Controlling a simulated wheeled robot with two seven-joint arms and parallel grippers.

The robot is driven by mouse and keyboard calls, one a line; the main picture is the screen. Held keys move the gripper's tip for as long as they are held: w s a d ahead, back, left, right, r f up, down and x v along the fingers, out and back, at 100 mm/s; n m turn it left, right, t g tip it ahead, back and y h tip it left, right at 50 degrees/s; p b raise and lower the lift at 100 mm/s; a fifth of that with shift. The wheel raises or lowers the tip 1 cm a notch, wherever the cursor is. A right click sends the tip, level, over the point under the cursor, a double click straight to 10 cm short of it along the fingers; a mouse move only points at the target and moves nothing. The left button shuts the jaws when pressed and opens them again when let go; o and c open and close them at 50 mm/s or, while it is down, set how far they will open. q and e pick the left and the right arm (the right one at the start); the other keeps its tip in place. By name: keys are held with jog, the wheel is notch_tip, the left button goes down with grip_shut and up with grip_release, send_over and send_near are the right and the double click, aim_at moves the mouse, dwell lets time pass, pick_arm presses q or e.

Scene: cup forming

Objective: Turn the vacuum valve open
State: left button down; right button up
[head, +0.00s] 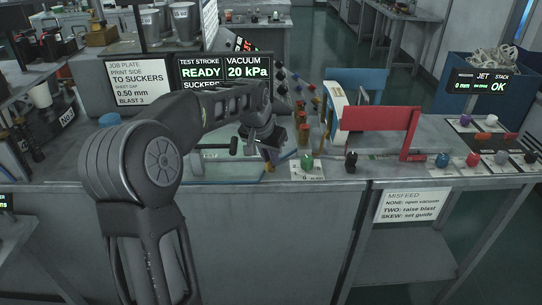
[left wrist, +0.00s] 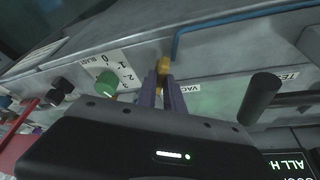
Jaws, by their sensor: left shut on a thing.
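The vacuum valve has a small yellow handle (left wrist: 163,66), seen in the left wrist view at the bench's front edge beside a label starting "VAC". My left gripper (left wrist: 161,92) has its fingers shut on this handle. In the head view my left gripper (head: 268,154) is low over the bench edge, and the valve is hard to make out there. The vacuum display (head: 248,72) reads 20 kPa, and the neighbouring display reads "READY". My right gripper is in neither view.
A green blast knob (left wrist: 106,84) on a white dial plate sits close beside the valve. On its other side a black handle (left wrist: 262,97) sticks out near a "TEST" label. A red panel (head: 380,118) stands on the bench to the right.

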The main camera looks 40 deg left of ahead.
pick_arm(q)
jog(key=m+h, duration=0.1)
jog(key=m, duration=0.2)
jog(key=m+h, duration=0.1)
jog(key=m, duration=0.2)
jog(key=shift+a+h+p, duration=0.2)
jog(key=shift+h+p, duration=0.1)
jog(key=shift+p, duration=0.05)
jog(key=m, duration=0.3)
jog(key=shift+w+r+g+h+p, duration=0.1)
jog(key=shift+g+h+p, duration=0.3)
jog(key=shift+a+m+g+h+p, duration=0.1)
jog(key=shift+m+g+h+p, duration=0.45)
jog(key=shift+m, duration=1.05)
jog(key=c, duration=1.5)
grip_release()
jog(key=shift+o, duration=0.2)
